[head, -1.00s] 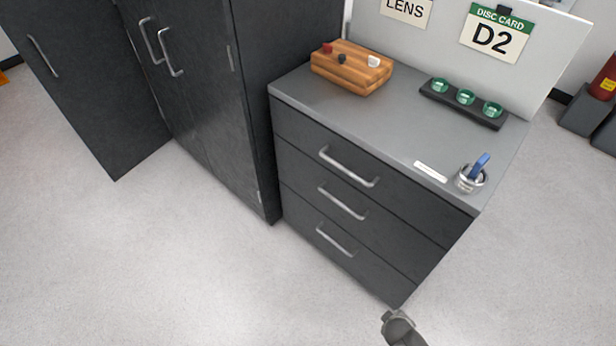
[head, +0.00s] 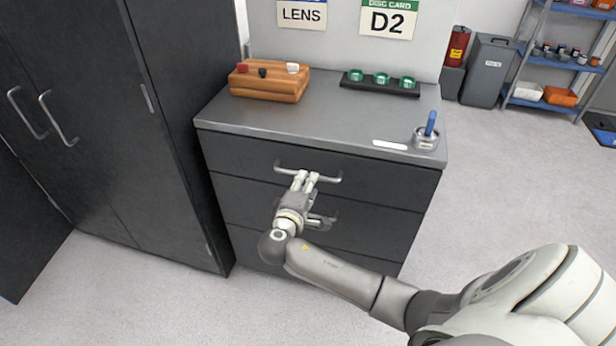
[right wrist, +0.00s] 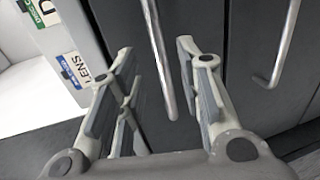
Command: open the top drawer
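The grey drawer cabinet has three drawers, all looking shut. The top drawer (head: 375,181) has a silver bar handle (head: 284,170). My right gripper (head: 306,176) reaches the middle of that handle from the front. In the right wrist view my right gripper (right wrist: 157,55) is open, with the top drawer's handle (right wrist: 158,45) running between its two fingers. A gap shows on both sides of the bar, so the fingers do not look closed on it. My gripper and forearm partly hide the lower drawers and their handles. My left gripper is not in view.
On the cabinet top (head: 330,113) stand a wooden block (head: 268,88), a black holder (head: 376,90) with green rings, and a metal cup (head: 426,139) with a blue item. A tall dark cabinet (head: 170,120) stands close at left.

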